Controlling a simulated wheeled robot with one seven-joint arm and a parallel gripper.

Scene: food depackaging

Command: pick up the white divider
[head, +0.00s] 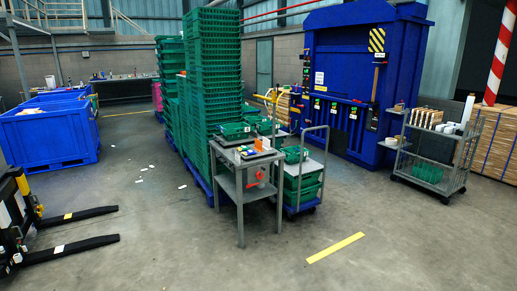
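I cannot single out a white divider at this distance. Small pale and coloured items lie on a black tray or mat (268,155) on the grey metal table (228,186) near the middle of the head view. White items (449,128) stand on the top shelf of the grey wire cart (463,166) at the right. Several flat white pieces (182,187) lie on the floor left of the table. Any of these is too small to identify. My gripper is not in view.
Tall green crate stacks (210,80) stand behind the table, and a trolley (314,168) with green crates stands right of it. A blue baler (345,70) is at the back. Blue bins (48,138) and black forks (80,247) are left. The front floor is clear.

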